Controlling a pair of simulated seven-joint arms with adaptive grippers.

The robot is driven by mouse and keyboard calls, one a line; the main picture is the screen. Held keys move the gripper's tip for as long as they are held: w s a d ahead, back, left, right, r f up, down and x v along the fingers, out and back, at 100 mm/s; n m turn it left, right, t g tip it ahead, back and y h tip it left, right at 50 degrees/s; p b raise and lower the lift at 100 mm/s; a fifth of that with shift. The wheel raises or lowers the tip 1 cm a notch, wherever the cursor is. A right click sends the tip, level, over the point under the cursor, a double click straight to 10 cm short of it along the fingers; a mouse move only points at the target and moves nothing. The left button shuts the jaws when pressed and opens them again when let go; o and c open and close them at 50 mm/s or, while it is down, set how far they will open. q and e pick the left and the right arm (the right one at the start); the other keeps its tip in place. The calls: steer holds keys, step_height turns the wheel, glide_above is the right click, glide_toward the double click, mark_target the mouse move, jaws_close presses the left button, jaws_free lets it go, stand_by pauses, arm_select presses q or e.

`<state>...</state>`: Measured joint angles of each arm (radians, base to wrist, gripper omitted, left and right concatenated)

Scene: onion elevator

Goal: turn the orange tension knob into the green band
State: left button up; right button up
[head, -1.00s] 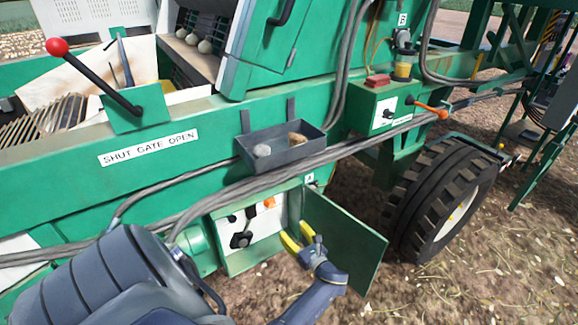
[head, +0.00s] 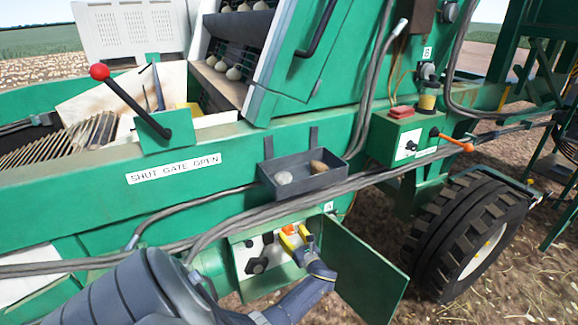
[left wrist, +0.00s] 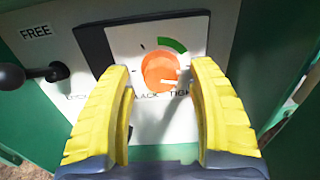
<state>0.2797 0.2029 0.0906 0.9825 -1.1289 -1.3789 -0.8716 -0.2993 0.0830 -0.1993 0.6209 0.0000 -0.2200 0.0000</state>
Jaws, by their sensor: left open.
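The orange tension knob (left wrist: 160,73) sits on a white dial plate in the left wrist view, with a pale pointer mark at its right side, toward the lettering at the lower right. The green band (left wrist: 173,44) is an arc above and to the upper right of the knob; the pointer lies outside it. In the head view the knob (head: 290,229) shows inside the open control box. My left gripper (left wrist: 165,115) is open, its yellow fingers on either side of the knob's front, apart from it. It also shows at the box in the head view (head: 296,239). My right gripper is not in view.
A green box door (head: 365,270) stands open to the right of the gripper. A black lever (left wrist: 30,75) is left of the dial, near a FREE label (left wrist: 35,32). A grey tray (head: 305,180) and thick cables (head: 270,207) run above the box.

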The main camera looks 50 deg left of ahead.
arm_select(q)
steer(key=shift+x, duration=1.2)
jaws_close()
